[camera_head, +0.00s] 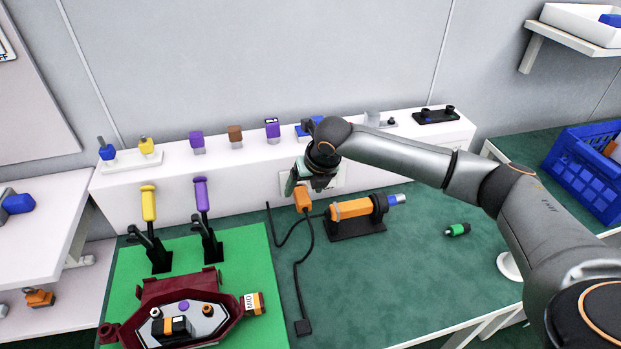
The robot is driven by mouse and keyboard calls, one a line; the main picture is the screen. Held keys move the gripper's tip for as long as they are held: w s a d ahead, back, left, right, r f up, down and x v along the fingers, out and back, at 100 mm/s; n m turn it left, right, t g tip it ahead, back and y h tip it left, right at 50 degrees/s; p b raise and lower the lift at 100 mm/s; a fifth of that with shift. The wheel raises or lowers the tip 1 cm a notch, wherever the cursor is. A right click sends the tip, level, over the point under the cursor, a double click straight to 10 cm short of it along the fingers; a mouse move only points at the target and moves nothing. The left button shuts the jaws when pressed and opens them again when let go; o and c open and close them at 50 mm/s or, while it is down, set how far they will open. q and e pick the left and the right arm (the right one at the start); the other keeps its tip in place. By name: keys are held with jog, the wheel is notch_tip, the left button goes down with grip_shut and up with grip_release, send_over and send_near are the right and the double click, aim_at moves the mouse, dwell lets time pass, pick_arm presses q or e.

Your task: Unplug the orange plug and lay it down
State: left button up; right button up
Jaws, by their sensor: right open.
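The orange plug (302,198) sits against the white front of the raised ledge, at a pale socket plate (341,179) that is partly hidden behind my right gripper. Whether a finger touches the plug cannot be told. My left gripper is not in view.
An orange tool (350,210) in a black stand is close to the right of the plug. A dark red lamp housing (180,303) lies on a bright green mat (122,290) at left. A green cylinder (457,230) lies at right. The table's middle front is clear.

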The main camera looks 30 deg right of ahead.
jog(key=shift+x, duration=1.05)
grip_shut()
dwell(0.5)
